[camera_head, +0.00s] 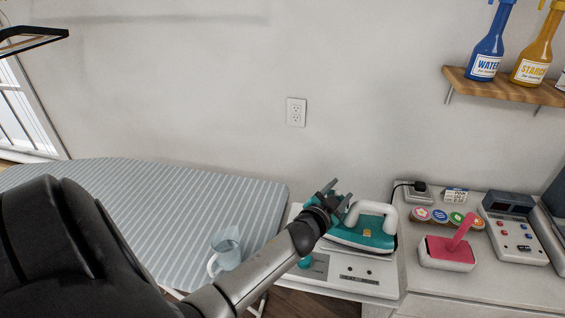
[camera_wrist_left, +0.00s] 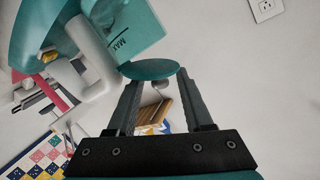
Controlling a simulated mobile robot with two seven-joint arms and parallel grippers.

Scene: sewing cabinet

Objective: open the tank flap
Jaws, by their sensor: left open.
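The iron (camera_head: 362,238), teal with a white handle, rests on a pale stand (camera_head: 352,277). Its teal tank with a MAX mark (camera_wrist_left: 130,32) shows in the left wrist view. The tank flap (camera_wrist_left: 150,69), a teal oval, juts out from the tank's lower edge there. My left gripper (camera_head: 337,196) is at the iron's upper left in the head view. In the wrist view my left gripper (camera_wrist_left: 157,80) is open, with the flap at its fingertips; I cannot tell whether they touch. In the head view the arm and gripper hide part of the iron. My right gripper is not in view.
A clear jug (camera_head: 226,253) stands on the striped ironing board (camera_head: 165,190), left of my arm. Right of the iron are a red-and-white holder (camera_head: 447,252), several round badges (camera_head: 440,216) and a control box (camera_head: 515,238). Bottles stand on a wall shelf (camera_head: 505,90).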

